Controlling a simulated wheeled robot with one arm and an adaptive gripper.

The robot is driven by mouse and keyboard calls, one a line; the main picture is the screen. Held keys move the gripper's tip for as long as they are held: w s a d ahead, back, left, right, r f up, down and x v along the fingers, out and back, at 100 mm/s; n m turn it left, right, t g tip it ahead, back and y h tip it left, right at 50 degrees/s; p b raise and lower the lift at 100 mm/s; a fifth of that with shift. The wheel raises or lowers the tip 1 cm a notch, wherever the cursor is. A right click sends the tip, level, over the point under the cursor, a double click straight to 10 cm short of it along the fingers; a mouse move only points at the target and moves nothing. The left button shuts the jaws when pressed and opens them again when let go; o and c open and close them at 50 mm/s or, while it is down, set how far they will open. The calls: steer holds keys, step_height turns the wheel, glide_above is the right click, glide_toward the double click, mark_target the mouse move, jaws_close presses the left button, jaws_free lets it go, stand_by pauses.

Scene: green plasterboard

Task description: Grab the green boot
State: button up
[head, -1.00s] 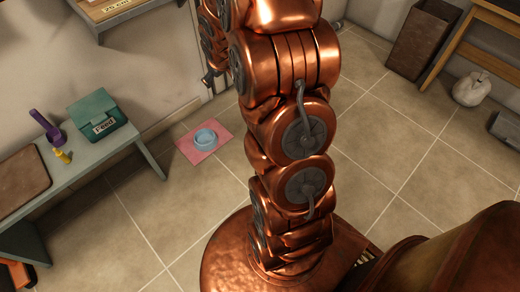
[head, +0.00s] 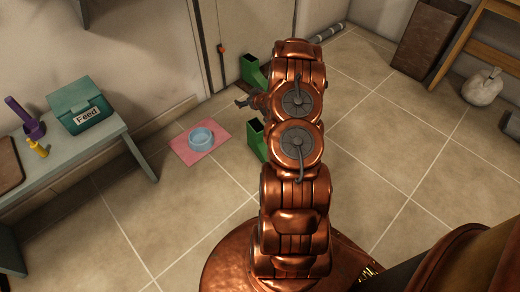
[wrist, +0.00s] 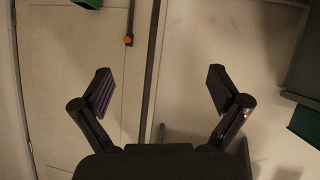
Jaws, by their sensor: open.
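Two green boots stand on the tiled floor near the door, partly hidden by my arm: the far boot (head: 251,70) beside the door and the near boot (head: 256,138) right of the pink mat. Their tops are open and dark inside. My gripper (head: 242,102) is small in the head view, left of my arm and between the boots in the picture. In the wrist view my gripper (wrist: 160,85) is open, with nothing between its fingers. A green piece, probably a boot (wrist: 88,3), is cut off at that view's top edge.
A pink mat (head: 182,152) with a blue bowl (head: 201,138) lies left of the boots. A bench (head: 105,140) at left holds a Feed box (head: 86,105). The door (head: 240,30) has an orange-tipped rod (head: 222,49).

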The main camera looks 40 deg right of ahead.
mark_target(257, 126)
steer(key=s+f+t+b, duration=0.1)
steer(key=f, duration=0.3)
steer(key=s+d+f+t+b, duration=0.1)
steer(key=f+b, duration=0.1)
steer(key=f, duration=0.2)
steer(key=s+d+f+b, duration=0.1)
steer(key=s+f, duration=0.1)
steer(key=f, duration=0.2)
steer(key=shift+m+t+b, duration=0.35)
steer(key=shift+m+t, duration=0.05)
steer(key=s+f+b, duration=0.1)
steer(key=s+f, duration=0.1)
steer(key=s+f+t+b, duration=0.1)
steer(key=s+f, duration=0.1)
steer(key=f, duration=0.1)
steer(key=s+f+m+t+b, duration=0.1)
steer(key=s+f+b, duration=0.1)
steer(key=f, duration=0.1)
steer(key=shift+a+h, duration=0.15)
steer(key=shift+h, duration=0.25)
steer(key=shift+s+a+f+t, duration=0.1)
steer(key=shift+s+f+t, duration=0.2)
steer(key=shift+f+t, duration=0.1)
steer(key=b+x, duration=0.4)
steer(key=x, duration=0.2)
steer(key=shift+w+r, duration=0.15)
steer(key=shift+w, duration=0.15)
steer(key=shift+w+r, duration=0.2)
steer(key=shift+w, duration=0.35)
steer(key=shift+c, duration=0.2)
